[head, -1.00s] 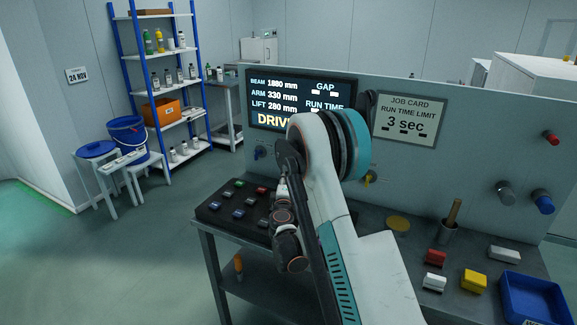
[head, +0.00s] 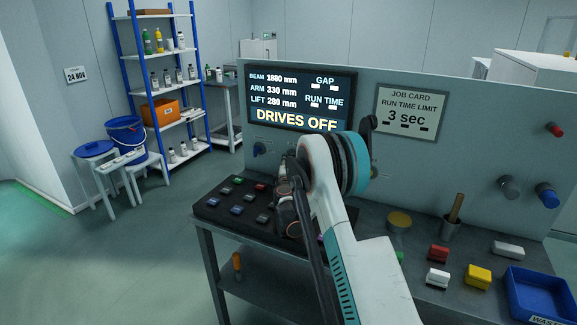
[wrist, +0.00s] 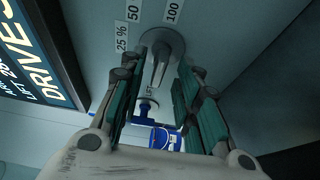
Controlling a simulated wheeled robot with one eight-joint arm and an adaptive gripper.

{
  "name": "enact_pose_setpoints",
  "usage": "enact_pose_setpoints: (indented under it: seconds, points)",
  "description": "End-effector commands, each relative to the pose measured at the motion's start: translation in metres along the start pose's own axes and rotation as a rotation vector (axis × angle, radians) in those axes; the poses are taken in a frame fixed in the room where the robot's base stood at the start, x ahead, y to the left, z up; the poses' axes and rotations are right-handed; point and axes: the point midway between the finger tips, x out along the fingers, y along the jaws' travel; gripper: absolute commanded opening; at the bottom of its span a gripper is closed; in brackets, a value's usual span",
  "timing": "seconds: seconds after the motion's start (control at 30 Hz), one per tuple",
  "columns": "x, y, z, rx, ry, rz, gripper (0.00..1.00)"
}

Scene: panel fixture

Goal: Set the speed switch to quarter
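The speed switch (wrist: 162,62) is a grey round knob with a raised bar handle, on the panel in the wrist view. White labels 25 % (wrist: 122,36), 50 (wrist: 133,10) and 100 (wrist: 172,12) sit around it. The far end of the bar seems to point toward 100. My gripper (wrist: 158,82) is open, with one green-padded finger on each side of the bar. I cannot tell whether either finger touches it. In the head view my arm hides the switch and the fingertips.
The display (head: 300,100) beside the switch reads DRIVES OFF. A job card (head: 410,112) reads run time limit 3 sec. A button board (head: 235,203), colored blocks and a blue tray (head: 540,292) occupy the bench.

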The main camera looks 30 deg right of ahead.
Motion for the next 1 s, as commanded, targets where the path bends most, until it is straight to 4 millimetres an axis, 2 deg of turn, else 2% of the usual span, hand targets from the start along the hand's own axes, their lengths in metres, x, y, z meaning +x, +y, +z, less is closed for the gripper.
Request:
enact_pose_setpoints:
  seconds: [0.17,0.43,0.47,0.5,0.6,1.0]
  points:
    - [0.0111,0.0001,0.0005,0.000,-0.001,0.000,0.30]
    - [0.0123,0.0008,0.0003,0.000,0.000,0.000,0.30]
    - [0.0123,0.0008,0.0002,0.000,0.000,0.000,0.28]
    - [0.0122,0.0008,0.0002,0.000,0.000,0.000,0.19]
    - [0.0121,0.0007,0.0002,0.000,0.000,0.000,0.00]
    - [0.0118,0.0011,0.0001,-0.024,0.000,-0.011,0.00]
